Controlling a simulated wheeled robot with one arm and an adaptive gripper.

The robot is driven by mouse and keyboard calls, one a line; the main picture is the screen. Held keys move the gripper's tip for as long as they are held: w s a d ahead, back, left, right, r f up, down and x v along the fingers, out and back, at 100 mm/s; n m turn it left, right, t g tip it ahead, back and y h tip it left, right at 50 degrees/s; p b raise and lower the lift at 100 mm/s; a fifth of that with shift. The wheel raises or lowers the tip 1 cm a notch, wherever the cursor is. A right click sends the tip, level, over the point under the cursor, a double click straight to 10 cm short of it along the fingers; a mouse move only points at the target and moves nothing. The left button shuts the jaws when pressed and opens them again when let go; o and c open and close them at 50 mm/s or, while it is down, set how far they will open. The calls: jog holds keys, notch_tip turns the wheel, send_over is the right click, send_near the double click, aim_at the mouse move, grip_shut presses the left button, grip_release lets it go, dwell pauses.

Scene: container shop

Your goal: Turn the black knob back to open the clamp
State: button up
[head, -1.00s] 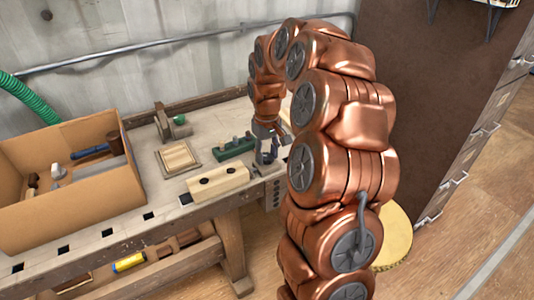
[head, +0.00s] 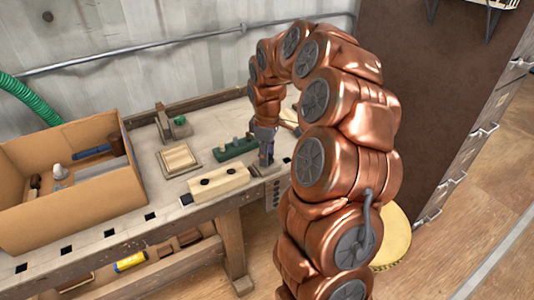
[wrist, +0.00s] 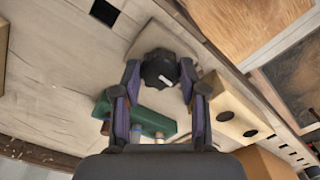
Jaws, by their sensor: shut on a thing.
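The black knob (wrist: 160,68) is round, with a white mark on its face, and sits between my two fingertips in the wrist view. My gripper (wrist: 159,76) is shut on it, one finger on each side. The head view shows my gripper (head: 266,158) pointing down over the right end of the workbench, where it hides the knob. I cannot make out the clamp's jaws in either view.
A green block (head: 235,149) with several small pieces stands close to the left of my gripper. A pale wooden block (head: 218,182) with two dark holes lies in front. A cardboard box (head: 95,203) and a square wooden piece (head: 178,159) stand further left.

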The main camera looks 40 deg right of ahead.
dwell(0.4)
jog(key=o, duration=1.1)
jog(key=shift+o, duration=0.2)
jog(key=shift+r, duration=0.15)
notch_tip(320, 180, up, 12)
